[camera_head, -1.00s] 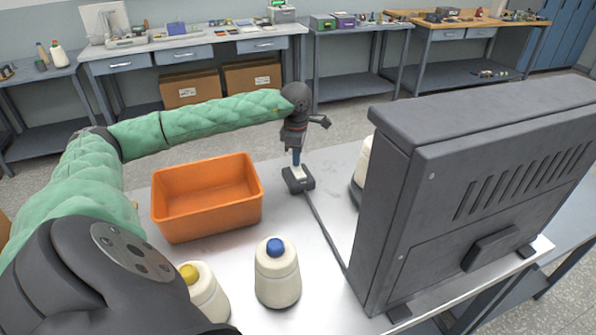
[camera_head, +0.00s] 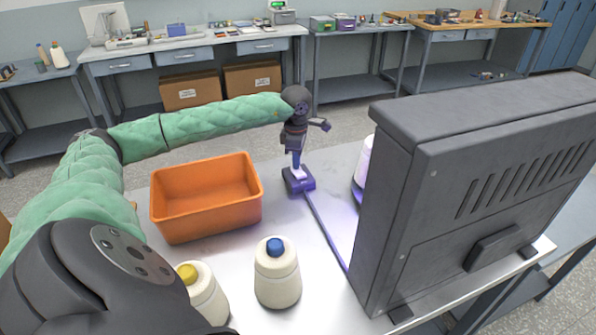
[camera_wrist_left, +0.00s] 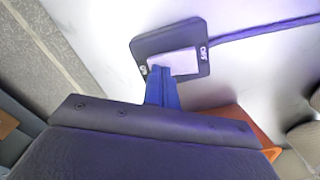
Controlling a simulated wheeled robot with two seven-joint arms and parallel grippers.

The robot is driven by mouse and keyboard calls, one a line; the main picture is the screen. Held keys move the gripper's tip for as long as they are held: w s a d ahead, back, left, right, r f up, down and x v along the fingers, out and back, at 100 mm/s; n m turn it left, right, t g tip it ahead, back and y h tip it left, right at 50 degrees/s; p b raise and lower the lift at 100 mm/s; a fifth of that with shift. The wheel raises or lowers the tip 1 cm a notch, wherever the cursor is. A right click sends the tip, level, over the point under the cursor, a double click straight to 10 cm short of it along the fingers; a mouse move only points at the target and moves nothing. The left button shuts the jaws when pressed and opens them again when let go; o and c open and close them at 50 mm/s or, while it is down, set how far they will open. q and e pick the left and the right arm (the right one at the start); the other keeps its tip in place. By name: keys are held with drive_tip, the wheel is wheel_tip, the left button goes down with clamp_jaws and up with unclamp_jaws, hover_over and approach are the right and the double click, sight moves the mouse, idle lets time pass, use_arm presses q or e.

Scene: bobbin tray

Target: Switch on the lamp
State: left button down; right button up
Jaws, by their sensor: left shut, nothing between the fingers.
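A dark switch box (camera_head: 306,184) with a cable lies on the white table. In the left wrist view, the switch box (camera_wrist_left: 143,45) has a pale rocker, with "OFF" by its cable end and a partly covered label at the other. My left gripper (camera_head: 297,167) is shut and empty, pointing down over the switch. In the left wrist view, the blue fingertips (camera_wrist_left: 161,72) are at the rocker, toward the end away from "OFF". Violet light falls on the switch, cable and table. The lamp itself is hidden, apparently by the big grey housing (camera_head: 470,210). My right gripper is out of view.
An orange bin (camera_head: 207,222) stands left of the switch. A blue-topped bobbin (camera_head: 277,280) and a yellow-topped bobbin (camera_head: 205,298) stand at the near side. Another pale object (camera_head: 364,160) is partly hidden by the housing. The cable (camera_head: 328,235) runs toward the housing.

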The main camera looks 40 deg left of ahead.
use_arm(q)
wheel_tip(320, 180, up, 7)
drive_tip(key=p, duration=0.2)
idle(0.8)
idle(0.4)
